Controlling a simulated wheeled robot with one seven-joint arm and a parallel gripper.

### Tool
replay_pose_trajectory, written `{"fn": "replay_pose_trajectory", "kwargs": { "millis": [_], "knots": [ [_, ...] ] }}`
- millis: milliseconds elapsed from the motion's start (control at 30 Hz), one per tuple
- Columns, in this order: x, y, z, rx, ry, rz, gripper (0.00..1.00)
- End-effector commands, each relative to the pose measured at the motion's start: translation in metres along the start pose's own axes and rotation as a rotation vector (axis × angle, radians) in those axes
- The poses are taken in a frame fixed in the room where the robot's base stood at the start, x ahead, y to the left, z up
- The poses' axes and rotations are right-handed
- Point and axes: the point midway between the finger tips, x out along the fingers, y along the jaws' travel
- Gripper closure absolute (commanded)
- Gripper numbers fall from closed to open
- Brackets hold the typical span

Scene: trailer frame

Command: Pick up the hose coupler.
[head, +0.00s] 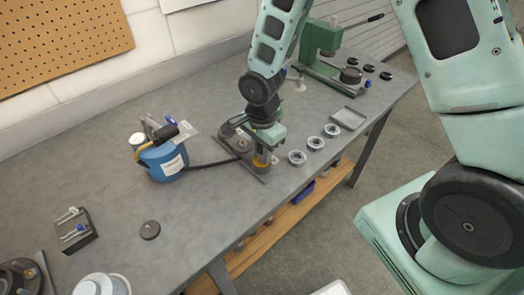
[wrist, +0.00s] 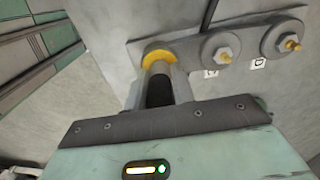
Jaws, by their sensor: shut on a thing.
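The hose coupler (wrist: 157,57) shows in the wrist view as a yellow ring beyond my fingers, at the left end of a grey mounting plate (wrist: 195,38). My gripper (wrist: 160,75) is shut on it; the fingers and a dark part between them hide most of its body. In the head view, the yellow of the coupler (head: 261,161) shows below my gripper (head: 264,148), at the near end of the plate. I cannot tell whether the coupler still touches the plate.
Two round fittings with brass tips (wrist: 226,54) sit on the plate beside the coupler. A blue tank (head: 166,162) with a black hose stands left on the workbench (head: 95,185). Several silver rings (head: 314,143) and a small tray (head: 348,118) lie right. A green press (head: 322,55) stands behind.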

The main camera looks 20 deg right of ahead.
Motion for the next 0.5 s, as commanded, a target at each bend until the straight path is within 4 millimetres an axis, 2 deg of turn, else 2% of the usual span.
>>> {"fn": "replay_pose_trajectory", "kwargs": {
  "millis": [267, 500],
  "knots": [
    [-0.007, -0.001, 0.000, 0.000, 0.000, -0.003, 1.00],
    [-0.037, -0.002, -0.001, 0.002, 0.001, -0.006, 1.00]
  ]
}}
